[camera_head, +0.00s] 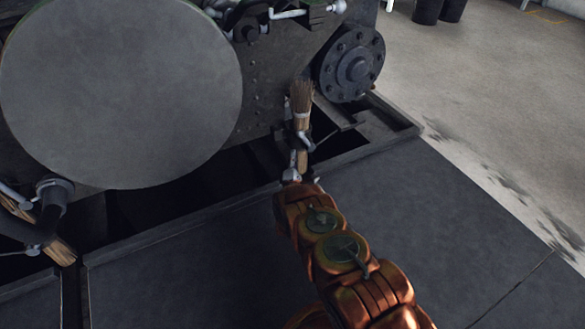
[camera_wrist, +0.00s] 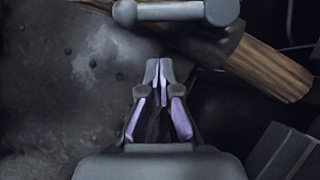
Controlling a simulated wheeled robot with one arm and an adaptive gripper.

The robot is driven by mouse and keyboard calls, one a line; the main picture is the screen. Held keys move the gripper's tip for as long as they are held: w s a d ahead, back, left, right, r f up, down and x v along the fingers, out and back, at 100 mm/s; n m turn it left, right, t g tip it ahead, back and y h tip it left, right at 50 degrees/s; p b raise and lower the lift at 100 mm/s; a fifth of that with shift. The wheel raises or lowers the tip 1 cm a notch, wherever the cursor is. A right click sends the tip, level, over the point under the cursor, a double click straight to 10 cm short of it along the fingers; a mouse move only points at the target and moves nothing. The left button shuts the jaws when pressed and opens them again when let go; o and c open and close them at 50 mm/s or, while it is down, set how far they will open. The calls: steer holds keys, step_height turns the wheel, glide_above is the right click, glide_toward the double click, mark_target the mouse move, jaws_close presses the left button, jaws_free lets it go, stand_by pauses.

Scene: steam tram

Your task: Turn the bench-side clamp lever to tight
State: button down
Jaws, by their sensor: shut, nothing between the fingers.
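In the wrist view, my gripper (camera_wrist: 160,70) is shut, its fingertips together and empty. Just beyond the tips, at the top edge, lies a grey bar with rounded ends (camera_wrist: 172,12), which looks like the clamp lever. A small gap shows between the tips and the bar. In the head view, my gripper (camera_head: 291,176) is small at the end of my orange arm, close to the machine's lower front. A grey metal piece (camera_head: 304,141) there may be the same lever. Its tight or loose position cannot be told.
A brush (camera_head: 302,97) with upright bristles stands just beyond my gripper. A large round grey plate (camera_head: 120,90) and a bolted flange (camera_head: 350,65) flank the spot. The dark floor plates (camera_head: 430,220) at right are clear.

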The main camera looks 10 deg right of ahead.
mark_target(306, 141)
steer(key=shift+w+d+r+b, duration=0.45)
steer(key=shift+w+d+r, duration=0.15)
steer(key=shift+d, duration=0.2)
steer(key=shift+w+d+r+b, duration=0.45)
steer(key=shift+w+d, duration=0.1)
steer(key=shift+d, duration=0.25)
